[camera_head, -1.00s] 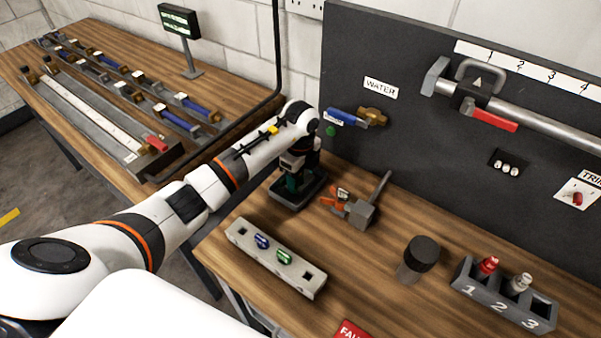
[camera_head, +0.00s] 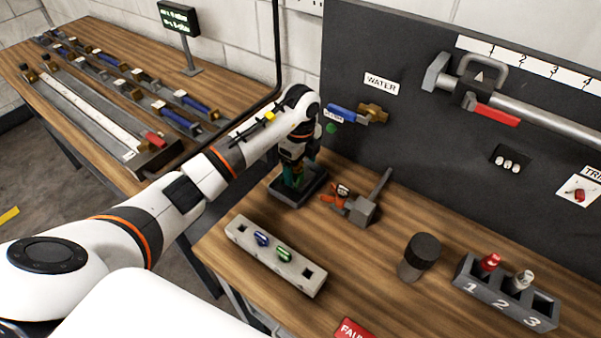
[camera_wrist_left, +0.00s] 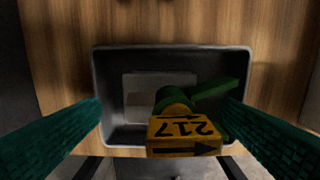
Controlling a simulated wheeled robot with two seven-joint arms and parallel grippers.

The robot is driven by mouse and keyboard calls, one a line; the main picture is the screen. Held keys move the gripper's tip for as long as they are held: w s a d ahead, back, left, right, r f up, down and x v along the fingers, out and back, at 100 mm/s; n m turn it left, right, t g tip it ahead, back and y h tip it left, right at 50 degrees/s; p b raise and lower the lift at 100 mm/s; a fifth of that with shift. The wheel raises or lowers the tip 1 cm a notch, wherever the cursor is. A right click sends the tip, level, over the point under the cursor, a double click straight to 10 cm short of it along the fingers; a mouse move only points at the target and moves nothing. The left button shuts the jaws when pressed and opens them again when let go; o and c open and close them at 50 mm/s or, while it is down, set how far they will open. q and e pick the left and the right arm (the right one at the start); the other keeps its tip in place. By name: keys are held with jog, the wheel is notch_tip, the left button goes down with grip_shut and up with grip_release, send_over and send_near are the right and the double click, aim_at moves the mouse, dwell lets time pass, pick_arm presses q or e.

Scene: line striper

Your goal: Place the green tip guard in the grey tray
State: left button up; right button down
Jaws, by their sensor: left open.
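The grey tray (camera_head: 287,203) sits at the back left of the near bench. In the left wrist view the tray (camera_wrist_left: 105,72) fills the middle. The green tip guard (camera_wrist_left: 176,97), a short green cylinder with a side arm, shows over the tray's interior. My left gripper (camera_head: 292,182) points down over the tray. Its teal fingers (camera_wrist_left: 163,102) are open, one on each side of the guard, with gaps. I cannot tell whether the guard rests on the tray floor.
A spring clamp with orange parts (camera_head: 338,197) and a grey block (camera_head: 361,211) stand right of the tray. A pale rack (camera_head: 272,257) with blue and green pieces lies in front. A dark panel (camera_head: 400,155) rises behind.

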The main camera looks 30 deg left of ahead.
pick_arm(q)
notch_tip(320, 180, up, 8)
jog(key=shift+r+b, duration=0.1)
jog(key=shift+b, duration=0.65)
jog(key=shift+r, duration=0.4)
